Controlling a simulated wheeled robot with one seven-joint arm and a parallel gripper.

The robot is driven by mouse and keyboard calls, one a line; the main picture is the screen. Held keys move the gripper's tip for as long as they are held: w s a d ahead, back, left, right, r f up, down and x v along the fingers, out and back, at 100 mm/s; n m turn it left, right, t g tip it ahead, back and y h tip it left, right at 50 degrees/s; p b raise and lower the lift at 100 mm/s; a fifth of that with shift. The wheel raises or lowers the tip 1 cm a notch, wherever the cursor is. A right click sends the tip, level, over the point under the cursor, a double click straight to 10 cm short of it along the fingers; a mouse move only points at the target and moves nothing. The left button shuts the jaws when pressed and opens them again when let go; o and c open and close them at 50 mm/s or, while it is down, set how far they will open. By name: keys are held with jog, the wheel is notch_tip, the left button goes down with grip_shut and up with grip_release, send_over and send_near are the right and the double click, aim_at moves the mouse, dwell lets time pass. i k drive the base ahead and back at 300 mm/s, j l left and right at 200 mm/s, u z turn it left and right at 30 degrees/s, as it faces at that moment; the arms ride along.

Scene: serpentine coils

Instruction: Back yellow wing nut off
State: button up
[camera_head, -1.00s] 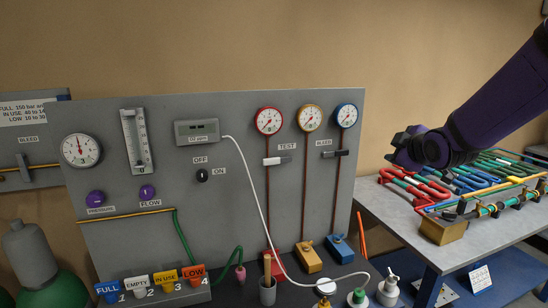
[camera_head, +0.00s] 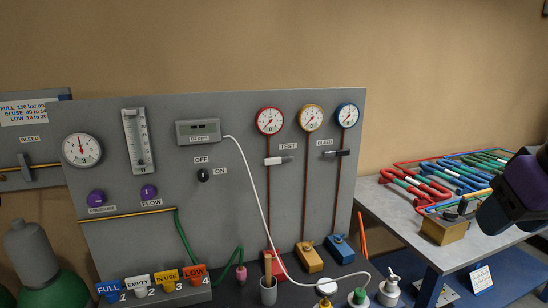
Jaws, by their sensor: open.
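The yellow block (camera_head: 308,258) sits at the foot of the grey panel, below the yellow-rimmed gauge (camera_head: 310,118), between a red and a blue block. A small wing-shaped piece (camera_head: 307,246) shows on its top; it is too small to make out its turn. My gripper (camera_head: 492,216), dark at the end of my purple arm, is at the right edge over the side table. It is open, well apart from the yellow block. Its fingertips are hard to make out.
The blue block (camera_head: 340,247) stands close on the right of the yellow one. Bottles (camera_head: 388,291) stand front right. Coloured coils (camera_head: 420,185) and a brass block (camera_head: 443,230) lie on the side table (camera_head: 385,205).

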aim_at(307, 245)
jog(key=i+l+u, duration=0.3)
jog(key=u, duration=0.2)
jog(key=i+l+u, duration=0.2)
jog(key=l+u, duration=0.3)
